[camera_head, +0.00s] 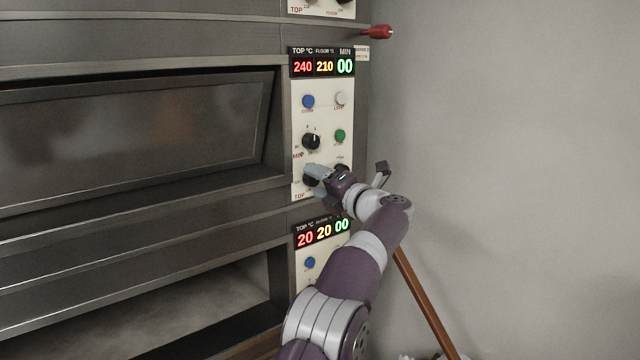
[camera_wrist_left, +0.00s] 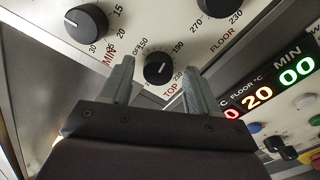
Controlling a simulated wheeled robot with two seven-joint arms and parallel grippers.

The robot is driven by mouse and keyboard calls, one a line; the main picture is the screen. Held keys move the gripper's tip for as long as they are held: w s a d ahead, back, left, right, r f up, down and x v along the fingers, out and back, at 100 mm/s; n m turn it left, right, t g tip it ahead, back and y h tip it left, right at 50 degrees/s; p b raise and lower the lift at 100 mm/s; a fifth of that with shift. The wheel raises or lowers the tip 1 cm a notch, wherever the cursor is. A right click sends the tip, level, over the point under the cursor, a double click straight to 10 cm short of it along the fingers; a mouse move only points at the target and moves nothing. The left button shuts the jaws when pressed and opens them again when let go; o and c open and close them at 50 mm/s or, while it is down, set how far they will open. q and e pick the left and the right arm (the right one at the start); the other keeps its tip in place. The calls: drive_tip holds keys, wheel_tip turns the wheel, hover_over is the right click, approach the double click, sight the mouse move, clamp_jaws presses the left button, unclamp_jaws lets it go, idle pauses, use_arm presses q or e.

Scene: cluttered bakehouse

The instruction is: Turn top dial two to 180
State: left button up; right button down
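The oven's middle control panel (camera_head: 322,98) shows 240 in red, 210 in yellow and 00 in green. Its black TOP dial (camera_wrist_left: 158,70) shows in the left wrist view, with a white pointer mark; I cannot read its exact setting. My right gripper is not in view.
The FLOOR dial (camera_wrist_left: 219,5) and MIN dial (camera_wrist_left: 86,23) lie close to the left fingers. A black selector knob (camera_head: 311,141) and coloured buttons sit above. The lower panel's display (camera_head: 322,232) reads 20, 20, 00. A red-tipped handle (camera_head: 378,32) juts out above; a plain wall stands right.

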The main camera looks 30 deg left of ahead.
use_arm(q)
drive_tip(key=shift+d, duration=0.2)
drive_tip(key=b+v, duration=0.3)
drive_tip(key=v, duration=0.9)
drive_tip(key=shift+s+b, duration=0.2)
drive_tip(key=shift+b, duration=0.2)
drive_tip(key=shift+w+d, duration=0.1)
